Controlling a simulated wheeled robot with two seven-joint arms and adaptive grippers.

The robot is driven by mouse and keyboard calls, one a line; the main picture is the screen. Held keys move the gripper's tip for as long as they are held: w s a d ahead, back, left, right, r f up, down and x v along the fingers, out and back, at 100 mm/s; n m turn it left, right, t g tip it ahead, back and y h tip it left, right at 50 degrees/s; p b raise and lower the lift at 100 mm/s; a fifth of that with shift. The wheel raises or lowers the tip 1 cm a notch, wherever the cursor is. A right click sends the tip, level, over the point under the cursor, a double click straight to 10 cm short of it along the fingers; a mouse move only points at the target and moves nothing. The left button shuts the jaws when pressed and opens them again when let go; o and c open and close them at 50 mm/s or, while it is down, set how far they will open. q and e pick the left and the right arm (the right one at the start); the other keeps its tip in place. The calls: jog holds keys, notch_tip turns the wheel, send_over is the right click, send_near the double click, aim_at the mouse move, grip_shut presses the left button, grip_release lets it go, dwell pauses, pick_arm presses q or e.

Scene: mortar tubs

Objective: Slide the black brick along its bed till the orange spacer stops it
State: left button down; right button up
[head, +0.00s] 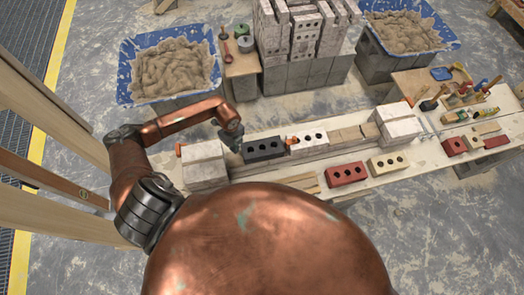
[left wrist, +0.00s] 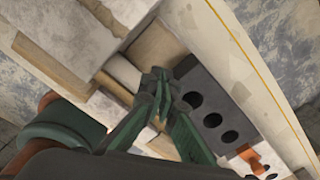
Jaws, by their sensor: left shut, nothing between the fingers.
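The black brick (head: 263,149), with holes in its top, lies on its bed in the row on the bench. It also shows in the left wrist view (left wrist: 229,108). The orange spacer (head: 289,142) is at the brick's right end, between it and a white brick; it shows low in the left wrist view (left wrist: 250,157). I cannot tell whether brick and spacer touch. My left gripper (head: 235,146) is at the brick's left end, its fingers (left wrist: 158,82) shut and empty beside that end. Contact with the brick is unclear. My right gripper is out of view.
Pale blocks stand at the left (head: 204,164) and right (head: 397,124) ends of the row. A white brick (head: 309,141) lies past the spacer. A red brick (head: 346,175) and a cream brick (head: 387,163) lie in front. Mortar tubs (head: 126,84) and stacked blocks stand behind.

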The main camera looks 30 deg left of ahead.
aim_at(243, 151)
pick_arm(q)
jog(key=shift+f+b, duration=0.8)
jog(key=shift+f, duration=0.4)
jog(key=shift+f+b, duration=1.65)
jog(key=shift+f, duration=1)
jog(key=shift+r, duration=0.1)
jog(key=shift+r, duration=0.1)
jog(key=shift+r+p, duration=0.3)
jog(key=shift+p, duration=0.2)
jog(key=shift+w+d, duration=1.1)
jog(key=shift+d, duration=0.25)
jog(key=shift+s+a, duration=0.1)
jog(key=shift+a, duration=0.05)
